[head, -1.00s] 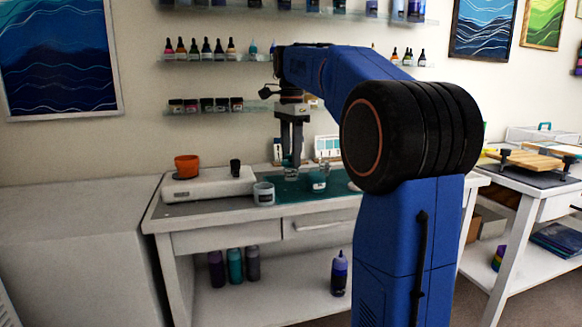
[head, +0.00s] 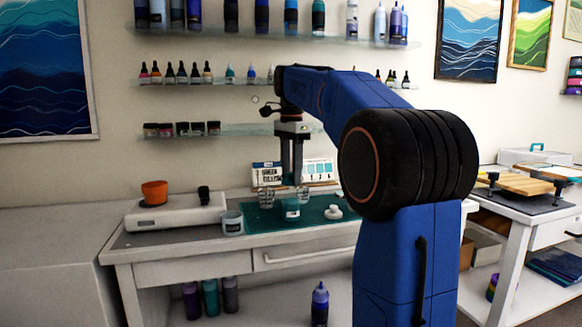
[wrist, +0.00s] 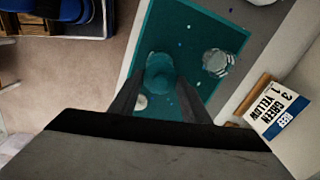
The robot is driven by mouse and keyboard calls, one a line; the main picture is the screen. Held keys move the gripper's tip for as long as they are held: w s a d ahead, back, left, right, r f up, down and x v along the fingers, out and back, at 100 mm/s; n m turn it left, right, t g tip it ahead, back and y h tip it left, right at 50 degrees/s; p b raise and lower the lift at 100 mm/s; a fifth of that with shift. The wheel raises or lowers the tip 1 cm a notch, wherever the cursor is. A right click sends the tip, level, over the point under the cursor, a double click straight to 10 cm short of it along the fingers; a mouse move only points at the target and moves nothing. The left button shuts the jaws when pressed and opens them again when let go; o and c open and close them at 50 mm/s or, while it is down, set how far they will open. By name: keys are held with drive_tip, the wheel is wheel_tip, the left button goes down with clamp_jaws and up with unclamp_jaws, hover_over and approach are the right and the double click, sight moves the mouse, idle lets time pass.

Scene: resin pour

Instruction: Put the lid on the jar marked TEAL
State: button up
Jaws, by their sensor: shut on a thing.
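The TEAL jar (head: 291,210) stands on the dark teal mat (head: 262,221) in the head view, a small tub with teal on it and a pale label too small to read. My gripper (head: 299,185) points down above it and slightly to its right. The gripper is shut on a small, blurred, bluish round piece that seems to be the lid (head: 303,194). In the wrist view a teal round shape (wrist: 164,78), apparently the lid, sits between the fingertips. It blends with teal behind it, so the gap to the jar is unclear.
Clear cup (head: 265,197) stands left of the jar and a white stepped piece (head: 333,212) to its right. Farther left are a grey-white cup (head: 232,223) and a white device (head: 175,212) with an orange pot (head: 154,192). Label cards (head: 318,171) stand behind; a bottle shelf hangs above.

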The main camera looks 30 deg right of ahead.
drive_tip(key=shift+f, duration=1.85)
drive_tip(key=shift+f, duration=0.15)
idle(0.5)
drive_tip(key=o, duration=1.6)
drive_tip(key=shift+c, duration=0.2)
drive_tip(key=shift+r, duration=3.5)
clamp_jaws()
